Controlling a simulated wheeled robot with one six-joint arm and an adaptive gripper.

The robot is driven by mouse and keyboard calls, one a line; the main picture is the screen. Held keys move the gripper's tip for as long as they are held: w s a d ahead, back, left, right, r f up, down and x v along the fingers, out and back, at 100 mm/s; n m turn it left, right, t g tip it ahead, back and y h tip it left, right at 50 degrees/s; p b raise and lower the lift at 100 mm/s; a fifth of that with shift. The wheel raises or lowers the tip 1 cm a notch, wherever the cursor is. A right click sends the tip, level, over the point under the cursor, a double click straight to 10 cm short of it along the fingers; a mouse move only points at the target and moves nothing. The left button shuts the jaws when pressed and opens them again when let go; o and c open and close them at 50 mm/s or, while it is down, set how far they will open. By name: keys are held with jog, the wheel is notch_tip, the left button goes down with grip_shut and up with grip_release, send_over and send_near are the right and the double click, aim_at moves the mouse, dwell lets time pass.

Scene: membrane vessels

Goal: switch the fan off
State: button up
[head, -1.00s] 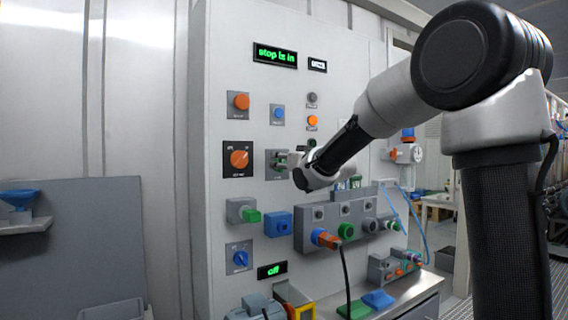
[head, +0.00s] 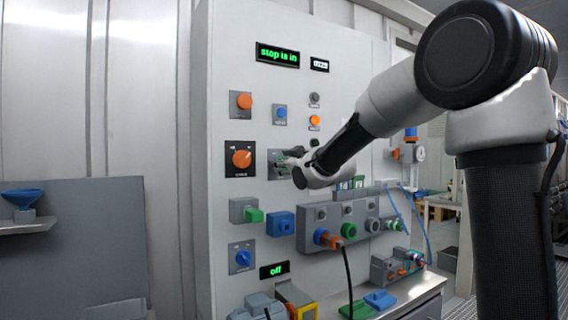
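The control panel (head: 225,50) stands upright in front of me, with several knobs and buttons. My gripper (head: 283,163) is at the panel, at a small grey plate (head: 272,158) to the right of the large orange rotary knob (head: 242,158). The gripper's fingers and wrist cover most of that plate, so I cannot tell which control is there or whether the fingers are shut on it. A blue rotary knob (head: 242,258) sits lower left. The labels are too small to read. A lower display (head: 274,270) reads "off", and the top display (head: 277,55) reads "stop is in".
An orange button (head: 243,101) and a blue button (head: 280,112) are above the gripper. A socket box (head: 345,208) with a plugged black cable juts out below it. A bench with green and blue blocks (head: 380,299) is at lower right.

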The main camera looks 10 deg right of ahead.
dwell(0.4)
jog(key=o, duration=0.9)
jog(key=shift+s, duration=0.1)
jog(key=v, duration=1.2)
